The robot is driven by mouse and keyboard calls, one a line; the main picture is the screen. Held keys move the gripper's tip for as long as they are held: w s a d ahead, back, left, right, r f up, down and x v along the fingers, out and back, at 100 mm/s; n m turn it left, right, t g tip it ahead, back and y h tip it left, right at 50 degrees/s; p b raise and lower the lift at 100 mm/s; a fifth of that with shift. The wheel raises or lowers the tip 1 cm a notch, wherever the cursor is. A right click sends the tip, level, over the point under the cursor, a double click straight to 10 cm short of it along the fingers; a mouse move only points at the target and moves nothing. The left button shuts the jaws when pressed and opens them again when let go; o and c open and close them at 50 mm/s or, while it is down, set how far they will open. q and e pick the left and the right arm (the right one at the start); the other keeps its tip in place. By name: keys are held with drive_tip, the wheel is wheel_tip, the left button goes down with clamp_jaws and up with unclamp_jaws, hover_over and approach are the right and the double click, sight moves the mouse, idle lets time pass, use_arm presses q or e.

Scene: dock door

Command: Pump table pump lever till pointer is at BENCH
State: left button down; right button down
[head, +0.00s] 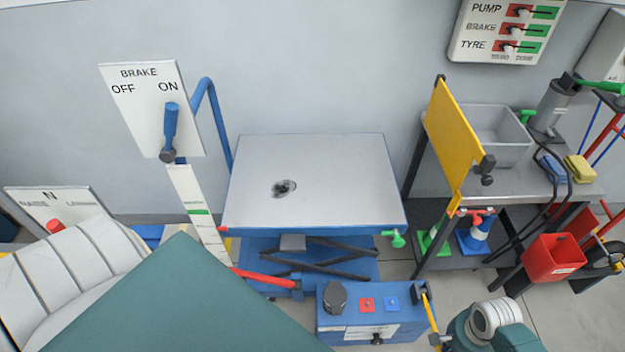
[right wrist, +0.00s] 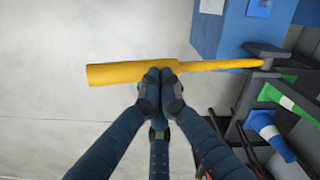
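The blue pump box (head: 345,310) stands in front of the lift table (head: 320,180). Its yellow pump lever (head: 429,308) is at its right side, pointing down toward the front; the lever also crosses the right wrist view (right wrist: 130,74). My right gripper (right wrist: 161,78) has its fingertips together at the lever, overlapping its lower edge, and they do not appear to wrap around it. A white scale strip (head: 188,185) with a green band stands left of the table; its lettering is too small to read and I cannot make out a pointer. My left gripper is not in view.
A brake board (head: 150,105) with a blue handle stands behind left. A red lever (head: 263,277) sticks out under the tabletop. A workbench (head: 510,180) with a grey bin (head: 497,130) is at right, with a red bucket (head: 553,260) beside it.

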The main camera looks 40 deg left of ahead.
wheel_tip(320, 180, down, 5)
drive_tip(key=b, duration=0.3)
wheel_tip(320, 180, up, 16)
drive_tip(key=p, duration=1.7)
drive_tip(key=shift+f, duration=0.25)
drive_tip(key=shift+f+b, duration=6.3)
drive_tip(key=shift+f, duration=1.5)
wheel_tip(320, 180, up, 16)
drive_tip(key=p, duration=1.6)
drive_tip(key=shift+f, duration=0.25)
